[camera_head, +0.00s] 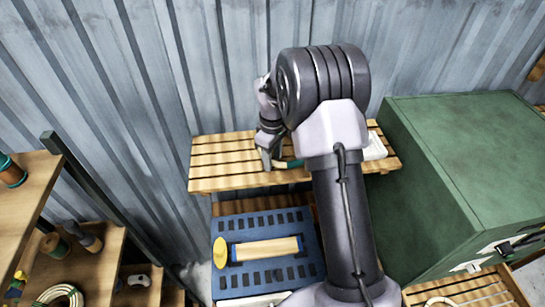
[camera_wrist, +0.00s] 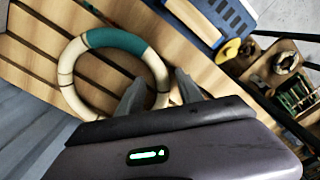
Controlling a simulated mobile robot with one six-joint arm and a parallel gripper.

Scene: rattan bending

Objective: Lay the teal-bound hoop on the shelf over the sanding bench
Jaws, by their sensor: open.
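The teal-bound hoop (camera_wrist: 85,52), a pale ring with a teal wrapped section, lies flat on the slatted wooden shelf (camera_wrist: 40,70) in the wrist view. In the head view a bit of its teal binding (camera_head: 290,164) shows beside my gripper (camera_head: 267,158), on the shelf (camera_head: 215,172); my arm hides most of the rest. My gripper is open in the wrist view (camera_wrist: 160,86), its fingertips on either side of the ring's near right part. I cannot tell whether they touch it. The blue slotted sanding bench top (camera_head: 228,282) is below the shelf.
A pale sanding tool (camera_head: 265,249) with a yellow knob lies on the blue top. A white item (camera_head: 375,147) sits at the shelf's right end, beside a large green cabinet (camera_head: 470,150). A corrugated wall (camera_head: 220,70) stands behind. Wooden shelving (camera_head: 75,270) is at left.

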